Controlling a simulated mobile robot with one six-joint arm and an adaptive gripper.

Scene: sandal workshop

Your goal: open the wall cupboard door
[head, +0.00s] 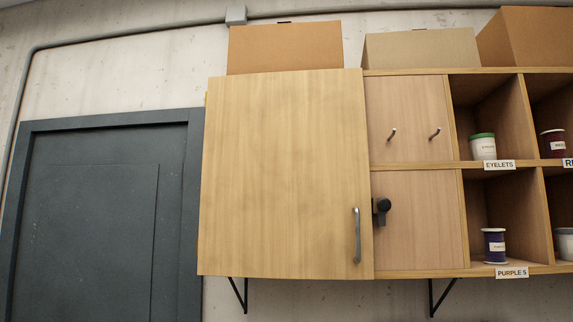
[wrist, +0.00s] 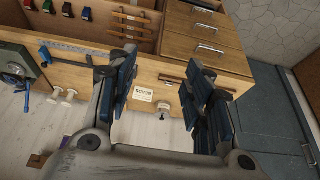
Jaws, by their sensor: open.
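The wall cupboard door (head: 280,170) is a broad light-wood panel at the centre left of the head view. It looks shut or nearly so; I cannot tell whether there is a small gap. A grey upright bar handle (head: 357,236) sits near its lower right corner. My gripper (wrist: 162,70) shows only in the wrist view, with its two blue-padded fingers apart and nothing between them. The cupboard is not in the wrist view, so the gripper's distance from the handle cannot be seen.
Open cubbies hold spools and pots. Cardboard boxes (head: 285,48) stand on top. A dark grey door (head: 90,225) is at left. The wrist view shows a wooden bench with drawers (wrist: 205,48).

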